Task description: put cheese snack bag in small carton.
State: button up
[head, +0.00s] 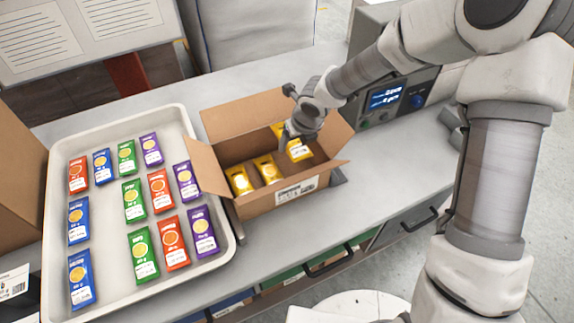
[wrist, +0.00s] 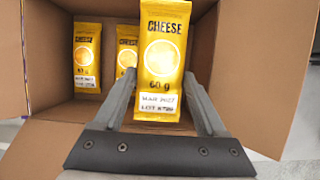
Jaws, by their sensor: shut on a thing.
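My gripper (wrist: 167,115) is shut on a yellow cheese snack bag (wrist: 166,52), which reads CHEESE 60 g in the wrist view. In the head view the held bag (head: 297,150) is upright or slightly tilted at the right side of the small carton (head: 285,201), within its opening. I cannot tell whether it touches the carton floor. The small carton is open with its flaps spread. Two more yellow bags lie inside to the left, one at the far left (head: 240,181) and one beside it (head: 267,169). My gripper partly hides the held bag in the head view.
A white tray (head: 236,251) left of the carton holds several red, blue, green and purple bags. A device with a lit display (head: 387,96) stands behind and right of the carton. Another brown box is at the far left. Bare counter lies right of the carton.

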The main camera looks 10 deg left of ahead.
jog(key=shift+f+b, duration=1)
jog(key=shift+f, duration=2)
jog(key=shift+f+b, duration=0.5)
jog(key=shift+f, duration=0.15)
jog(key=o, duration=1.3)
jog(key=shift+r, duration=0.1)
